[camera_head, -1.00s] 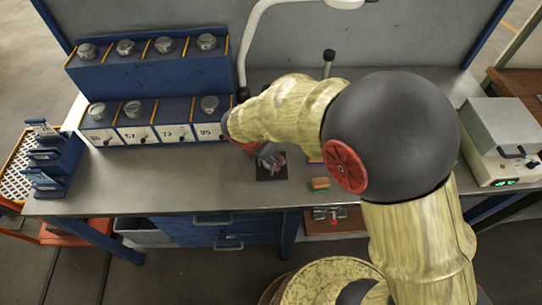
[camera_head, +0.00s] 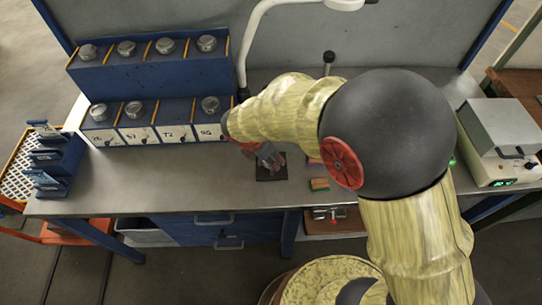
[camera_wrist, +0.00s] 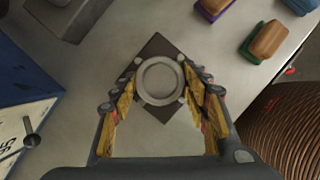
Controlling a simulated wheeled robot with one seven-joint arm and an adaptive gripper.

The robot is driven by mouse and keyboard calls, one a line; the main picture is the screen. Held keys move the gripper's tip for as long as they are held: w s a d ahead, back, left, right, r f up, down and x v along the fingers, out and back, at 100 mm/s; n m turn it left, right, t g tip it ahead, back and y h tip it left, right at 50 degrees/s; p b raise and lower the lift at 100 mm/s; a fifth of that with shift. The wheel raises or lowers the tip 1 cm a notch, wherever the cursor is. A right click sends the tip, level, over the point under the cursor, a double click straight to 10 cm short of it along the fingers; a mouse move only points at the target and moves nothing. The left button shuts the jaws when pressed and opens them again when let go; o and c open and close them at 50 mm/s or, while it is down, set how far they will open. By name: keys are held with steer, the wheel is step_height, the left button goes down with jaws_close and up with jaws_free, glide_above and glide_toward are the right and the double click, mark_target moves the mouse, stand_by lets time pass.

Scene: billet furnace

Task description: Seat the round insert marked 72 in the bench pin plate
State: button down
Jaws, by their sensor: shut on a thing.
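My gripper (camera_wrist: 160,84) is shut on a round grey metal insert (camera_wrist: 160,97), seen in the wrist view with a fingertip on each side of its rim. No number can be read on it. The dark square pin plate (camera_wrist: 155,46) lies on the bench directly below the insert, turned like a diamond in this view. In the head view, my gripper (camera_head: 268,156) is over the plate (camera_head: 271,176), partly hidden by my arm.
A blue two-tier rack (camera_head: 150,70) holds several round inserts. Its lower bay marked 72 (camera_head: 174,134) has none showing. Coloured brush-like blocks (camera_wrist: 266,42) lie right of the plate. A grey instrument box (camera_head: 504,128) stands far right. Bare bench lies left of the plate.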

steer(key=shift+w+a+r+p, duration=0.1)
steer(key=shift+a+r+p, duration=0.2)
steer(key=shift+r+p, duration=0.3)
steer(key=shift+d, duration=0.2)
stand_by(0.6)
steer(key=shift+d+f, duration=0.15)
steer(key=shift+f, duration=0.45)
stand_by(0.5)
steer(key=shift+r+p, duration=0.85)
steer(key=shift+p, duration=0.25)
stand_by(0.7)
steer(key=shift+f+b, duration=0.45)
steer(key=shift+f, duration=0.45)
stand_by(0.6)
steer(key=c, duration=1.3)
jaws_free()
steer(key=shift+o, duration=0.3)
steer(key=shift+s, duration=0.2)
steer(key=shift+r, duration=0.1)
